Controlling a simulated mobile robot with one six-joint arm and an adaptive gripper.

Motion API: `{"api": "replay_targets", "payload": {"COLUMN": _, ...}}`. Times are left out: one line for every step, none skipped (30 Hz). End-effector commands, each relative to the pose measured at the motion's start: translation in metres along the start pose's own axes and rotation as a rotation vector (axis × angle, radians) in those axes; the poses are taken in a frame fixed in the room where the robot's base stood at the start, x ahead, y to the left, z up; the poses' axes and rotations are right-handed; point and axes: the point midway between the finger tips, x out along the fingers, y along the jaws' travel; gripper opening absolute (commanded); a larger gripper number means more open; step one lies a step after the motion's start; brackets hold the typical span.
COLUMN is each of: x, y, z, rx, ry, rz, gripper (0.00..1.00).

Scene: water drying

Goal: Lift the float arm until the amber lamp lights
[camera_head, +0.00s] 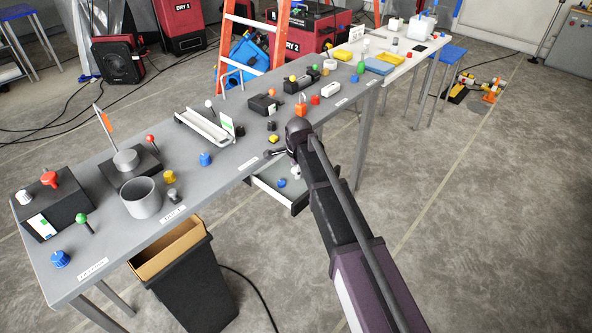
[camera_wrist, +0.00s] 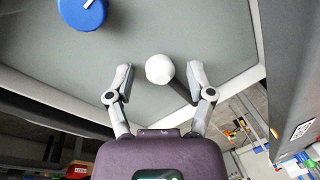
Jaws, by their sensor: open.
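In the wrist view, a white faceted ball (camera_wrist: 159,68) sits on the end of a dark rod (camera_wrist: 180,93). It looks like the float arm, but I cannot be sure. My gripper (camera_wrist: 160,82) is open, its fingers on either side of the ball and apart from it. In the head view, my gripper (camera_head: 272,153) is by the table's front edge, above an open drawer (camera_head: 262,184); its fingers are small and partly hidden. I cannot tell which coloured piece is the amber lamp, or whether any lamp is lit.
A blue knob (camera_wrist: 82,12) lies beyond the ball, on the grey surface (camera_wrist: 215,40). The long grey table (camera_head: 130,225) carries many knobs, boxes and a grey cup (camera_head: 142,198). A dark bin (camera_head: 188,280) stands below its front edge. The floor at right is mostly clear.

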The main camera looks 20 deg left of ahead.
Motion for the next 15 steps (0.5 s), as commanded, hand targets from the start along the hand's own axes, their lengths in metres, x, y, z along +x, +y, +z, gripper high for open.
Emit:
{"api": "replay_targets", "payload": {"x": -0.0002, "y": -0.0001, "z": -0.0001, "rx": 0.000, "ry": 0.000, "rz": 0.000, "gripper": 0.69}}
{"api": "replay_targets", "payload": {"x": -0.0002, "y": -0.0001, "z": -0.0001, "rx": 0.000, "ry": 0.000, "rz": 0.000, "gripper": 0.69}}
{"api": "replay_targets", "payload": {"x": -0.0002, "y": -0.0001, "z": -0.0001, "rx": 0.000, "ry": 0.000, "rz": 0.000, "gripper": 0.69}}
{"api": "replay_targets", "payload": {"x": -0.0002, "y": -0.0001, "z": -0.0001, "rx": 0.000, "ry": 0.000, "rz": 0.000, "gripper": 0.69}}
{"api": "replay_targets", "payload": {"x": -0.0002, "y": -0.0001, "z": -0.0001, "rx": 0.000, "ry": 0.000, "rz": 0.000, "gripper": 0.60}}
{"api": "replay_targets", "payload": {"x": -0.0002, "y": -0.0001, "z": -0.0001, "rx": 0.000, "ry": 0.000, "rz": 0.000, "gripper": 0.48}}
{"api": "replay_targets", "payload": {"x": -0.0002, "y": -0.0001, "z": -0.0001, "rx": 0.000, "ry": 0.000, "rz": 0.000, "gripper": 0.39}}
{"api": "replay_targets", "payload": {"x": -0.0002, "y": -0.0001, "z": -0.0001, "rx": 0.000, "ry": 0.000, "rz": 0.000, "gripper": 0.30}}
{"api": "replay_targets", "payload": {"x": -0.0002, "y": -0.0001, "z": -0.0001, "rx": 0.000, "ry": 0.000, "rz": 0.000, "gripper": 0.18}}
{"api": "replay_targets", "payload": {"x": -0.0002, "y": 0.0000, "z": -0.0001, "rx": 0.000, "ry": 0.000, "rz": 0.000, "gripper": 0.10}}
{"api": "replay_targets", "payload": {"x": -0.0002, "y": 0.0000, "z": -0.0002, "rx": 0.000, "ry": 0.000, "rz": 0.000, "gripper": 0.01}}
{"api": "replay_targets", "payload": {"x": -0.0002, "y": 0.0000, "z": -0.0002, "rx": 0.000, "ry": 0.000, "rz": 0.000, "gripper": 0.00}}
{"api": "replay_targets", "payload": {"x": -0.0002, "y": 0.0000, "z": -0.0002, "rx": 0.000, "ry": 0.000, "rz": 0.000, "gripper": 0.00}}
{"api": "replay_targets", "payload": {"x": -0.0001, "y": 0.0000, "z": -0.0002, "rx": 0.000, "ry": 0.000, "rz": 0.000, "gripper": 0.00}}
{"api": "replay_targets", "payload": {"x": -0.0002, "y": 0.0000, "z": -0.0001, "rx": 0.000, "ry": 0.000, "rz": 0.000, "gripper": 0.00}}
